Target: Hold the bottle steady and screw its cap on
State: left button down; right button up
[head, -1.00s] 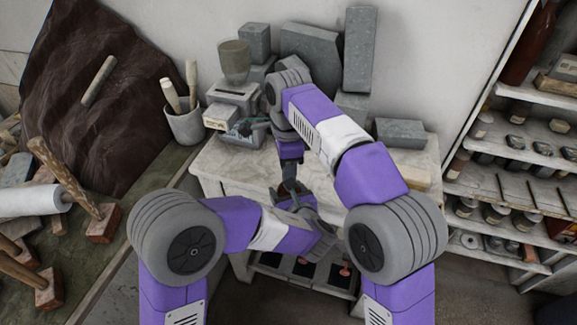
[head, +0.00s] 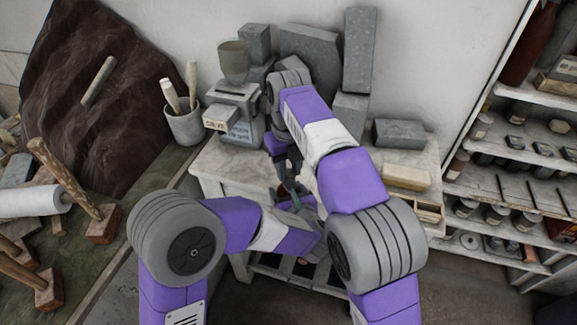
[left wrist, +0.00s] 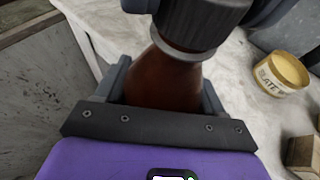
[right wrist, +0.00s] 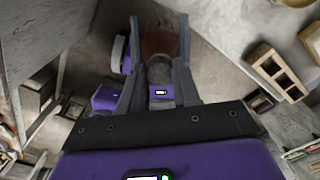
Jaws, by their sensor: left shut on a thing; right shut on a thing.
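The brown bottle (left wrist: 165,78) stands between the fingers of my left gripper (left wrist: 165,92), which is shut on it. The dark ridged cap (left wrist: 195,22) is at the top of the bottle, over its neck, in the left wrist view. How far it is threaded cannot be told. My right gripper (head: 289,184) has come down over the bottle from above and is shut on the cap. In the right wrist view the brown bottle (right wrist: 160,42) shows between the right fingers (right wrist: 160,30). In the head view the arms hide most of the bottle and my left gripper.
A pale worktable (head: 215,165) stands behind the grippers, with a grey machine (head: 235,115), stone slabs (head: 357,50) and a tan block (head: 405,177). A labelled yellow tub (left wrist: 283,72) is at the right in the left wrist view. Stocked shelves (head: 530,145) stand at the right.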

jog(key=o, duration=1)
jog(key=shift+r, duration=0.1)
jog(key=shift+r, duration=2.2)
jog(key=shift+c, duration=0.2)
